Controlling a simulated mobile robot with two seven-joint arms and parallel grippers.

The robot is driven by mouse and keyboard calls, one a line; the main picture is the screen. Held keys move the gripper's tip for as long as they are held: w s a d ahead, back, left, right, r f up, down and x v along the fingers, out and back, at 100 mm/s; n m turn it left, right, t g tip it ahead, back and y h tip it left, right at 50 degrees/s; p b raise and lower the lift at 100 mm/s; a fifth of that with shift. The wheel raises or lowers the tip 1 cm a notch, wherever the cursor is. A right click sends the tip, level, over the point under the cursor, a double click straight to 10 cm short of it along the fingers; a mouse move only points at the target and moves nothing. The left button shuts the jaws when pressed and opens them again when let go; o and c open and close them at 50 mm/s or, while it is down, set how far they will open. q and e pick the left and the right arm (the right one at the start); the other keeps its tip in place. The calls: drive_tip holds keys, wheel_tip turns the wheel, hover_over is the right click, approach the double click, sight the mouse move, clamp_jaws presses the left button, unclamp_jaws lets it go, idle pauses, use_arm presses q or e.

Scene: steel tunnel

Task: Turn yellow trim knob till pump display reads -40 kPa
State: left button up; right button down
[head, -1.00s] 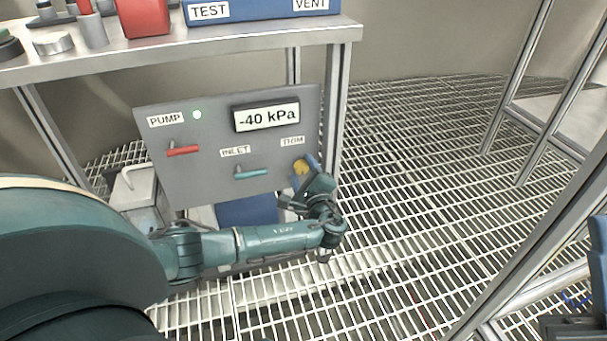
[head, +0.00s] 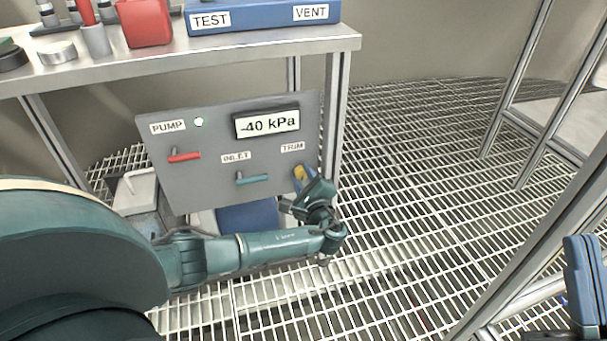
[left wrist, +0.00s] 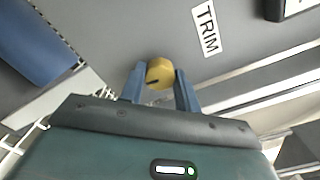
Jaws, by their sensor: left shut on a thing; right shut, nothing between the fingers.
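The grey pump panel (head: 215,170) stands under the bench, and its display (head: 267,123) reads -40 kPa. The yellow trim knob (head: 299,173) is at the panel's right side below the TRIM label (head: 292,147), partly hidden by my left gripper (head: 304,178). In the left wrist view the knob (left wrist: 159,71) sits between the two blue fingers of my left gripper (left wrist: 160,78), which is shut on it. A dark mark shows on the knob's lower left. My right gripper (head: 583,280) is at the far right edge, shut and empty, away from the panel.
The panel also carries a red PUMP lever (head: 184,157), a teal INLET lever (head: 252,179) and a lit lamp (head: 198,122). The steel bench (head: 180,55) above holds a blue TEST/VENT box (head: 262,17) and a red block (head: 143,23). Open grating (head: 420,170) lies to the right.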

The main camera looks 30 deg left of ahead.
use_arm(q)
drive_tip(key=o, duration=1)
drive_tip(key=shift+s+d, duration=0.15)
drive_tip(key=shift+d, duration=0.05)
drive_tip(key=p+v, duration=0.4)
drive_tip(key=v, duration=0.8)
drive_tip(key=shift+s+d+p, duration=0.25)
drive_tip(key=shift+s+p, duration=0.05)
drive_tip(key=shift+s, duration=0.05)
use_arm(e)
wheel_tip(320, 180, down, 6)
drive_tip(key=m+g+h, duration=0.2)
drive_tip(key=m+h, duration=0.3)
drive_tip(key=shift+s+a+h, duration=0.3)
drive_tip(key=shift+s, duration=0.15)
